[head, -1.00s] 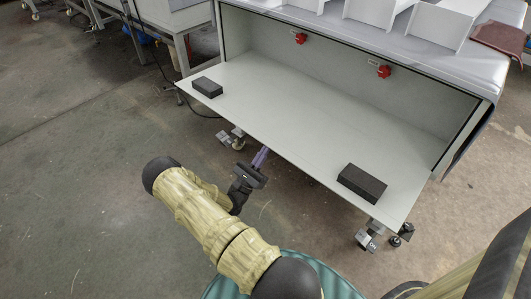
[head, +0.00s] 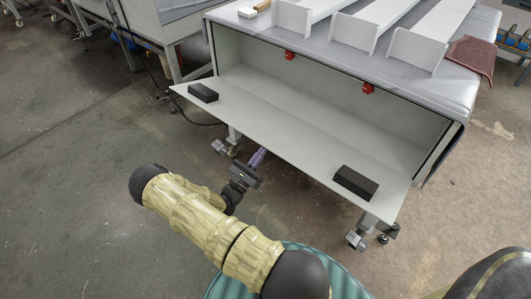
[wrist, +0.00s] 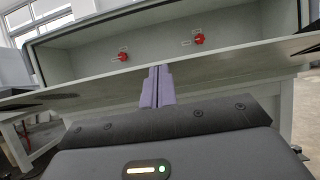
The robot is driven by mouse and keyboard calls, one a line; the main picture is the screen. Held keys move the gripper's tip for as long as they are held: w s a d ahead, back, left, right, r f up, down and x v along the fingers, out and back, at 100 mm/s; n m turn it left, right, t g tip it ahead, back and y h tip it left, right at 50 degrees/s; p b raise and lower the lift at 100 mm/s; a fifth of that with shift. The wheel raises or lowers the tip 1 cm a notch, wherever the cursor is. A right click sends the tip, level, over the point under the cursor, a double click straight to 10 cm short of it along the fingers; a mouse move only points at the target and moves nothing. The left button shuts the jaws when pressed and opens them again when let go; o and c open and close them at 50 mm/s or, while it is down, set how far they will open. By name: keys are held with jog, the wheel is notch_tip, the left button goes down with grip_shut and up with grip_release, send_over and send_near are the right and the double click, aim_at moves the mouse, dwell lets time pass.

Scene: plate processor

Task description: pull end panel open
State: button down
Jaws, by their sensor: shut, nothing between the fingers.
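The end panel (head: 275,128) is a pale flap at the bottom of the machine's open end. It is folded outward, with a black block (head: 203,93) near its left end and another (head: 355,183) near its right end. In the wrist view the panel (wrist: 100,89) is a thin, strongly foreshortened band. My gripper (head: 259,156) is at the panel's front edge, left of its middle, with its fingertips close to or just under the edge. Its purple fingers (wrist: 157,87) are shut together and empty in front of the panel. Whether they touch it is unclear.
Two red knobs (head: 289,55) (head: 368,88) are on the back wall inside the opening. White channels (head: 355,35) lie on top of the machine. Caster legs (head: 356,238) stand below the panel. The floor (head: 70,210) at left is clear.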

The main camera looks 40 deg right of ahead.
jog(key=shift+r, duration=0.2)
jog(key=shift+f, duration=0.1)
jog(key=shift+a+f+b, duration=0.15)
jog(key=shift+f+b, duration=0.25)
jog(key=shift+f, duration=0.15)
jog(key=d+f+b+v, duration=0.1)
jog(key=v, duration=1.1)
jog(key=shift+f, duration=0.45)
jog(key=shift+a, duration=0.1)
